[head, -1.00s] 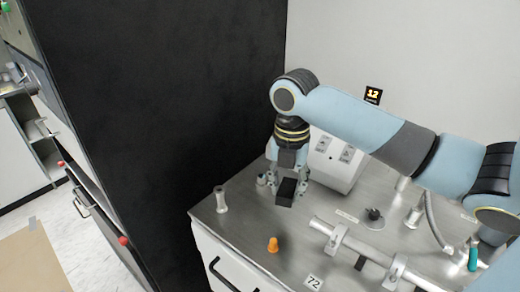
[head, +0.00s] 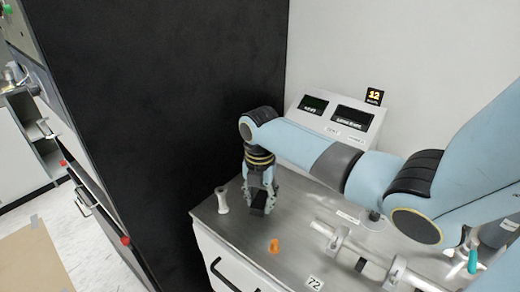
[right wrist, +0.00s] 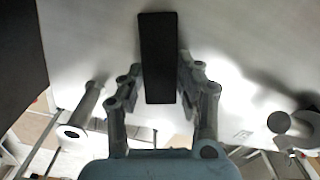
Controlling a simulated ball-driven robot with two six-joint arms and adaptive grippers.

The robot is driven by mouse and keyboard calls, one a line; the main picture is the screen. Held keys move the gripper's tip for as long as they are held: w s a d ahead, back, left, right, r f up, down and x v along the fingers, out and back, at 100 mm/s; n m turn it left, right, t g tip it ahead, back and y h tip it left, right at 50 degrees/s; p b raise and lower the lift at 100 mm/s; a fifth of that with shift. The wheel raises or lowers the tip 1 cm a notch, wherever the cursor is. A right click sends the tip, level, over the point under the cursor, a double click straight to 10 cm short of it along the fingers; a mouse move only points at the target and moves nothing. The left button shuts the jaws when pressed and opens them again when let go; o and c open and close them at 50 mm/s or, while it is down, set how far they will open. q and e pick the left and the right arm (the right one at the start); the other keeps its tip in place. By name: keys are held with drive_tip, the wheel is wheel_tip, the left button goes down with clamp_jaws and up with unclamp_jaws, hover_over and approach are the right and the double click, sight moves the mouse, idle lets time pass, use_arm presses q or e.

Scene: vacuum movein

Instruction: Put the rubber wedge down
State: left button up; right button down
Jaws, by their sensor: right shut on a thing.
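The rubber wedge (head: 258,209) is a small black block at the left part of the steel bench top (head: 235,236). My right gripper (head: 262,201) points down and is shut on it. In the right wrist view the wedge (right wrist: 158,50) is a long dark bar between the two fingers of the right gripper (right wrist: 161,82). Its lower end is close to the bench top; I cannot tell whether it touches. My left gripper is not in view.
A pale metal post (head: 222,201) stands just left of the wedge. An orange cone-like piece (head: 273,246) stands in front. A clamped metal tube (head: 345,246) lies to the right. A display panel (head: 336,118) is behind my arm. A tall black cabinet side (head: 190,110) borders the left.

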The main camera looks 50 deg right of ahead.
drive_tip(key=shift+f, duration=0.15)
drive_tip(key=c, duration=0.9)
unclamp_jaws()
